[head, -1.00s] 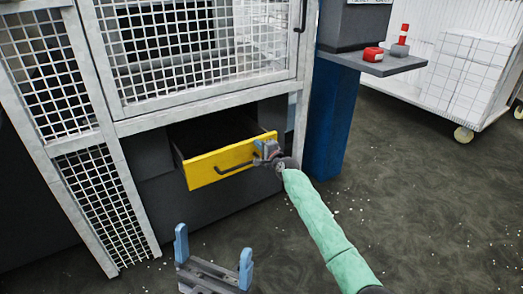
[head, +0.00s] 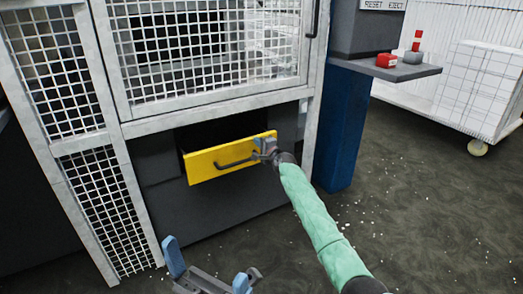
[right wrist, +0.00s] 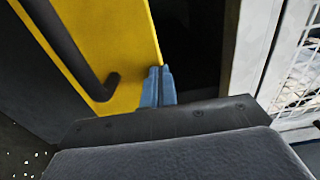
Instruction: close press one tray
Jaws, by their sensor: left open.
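The press tray has a yellow front (head: 215,160) with a dark bar handle (head: 233,164). It sits low in the dark press body, slightly pulled out, with a dark gap above its top edge. My right gripper (head: 265,150) is at the right end of the yellow front, right of the handle. In the right wrist view its two blue fingertips (right wrist: 158,85) are together by the front's edge, with the handle to their left; whether they touch cannot be told. My left gripper (head: 208,271) is open and empty at the bottom of the head view, in front of the press.
A grey mesh guard frame (head: 215,115) surrounds the press above and left of the tray. A blue post (head: 343,130) stands to the right, under a shelf (head: 390,68) with a red button box (head: 387,60). A white cart (head: 470,95) is at the back right. The floor is open.

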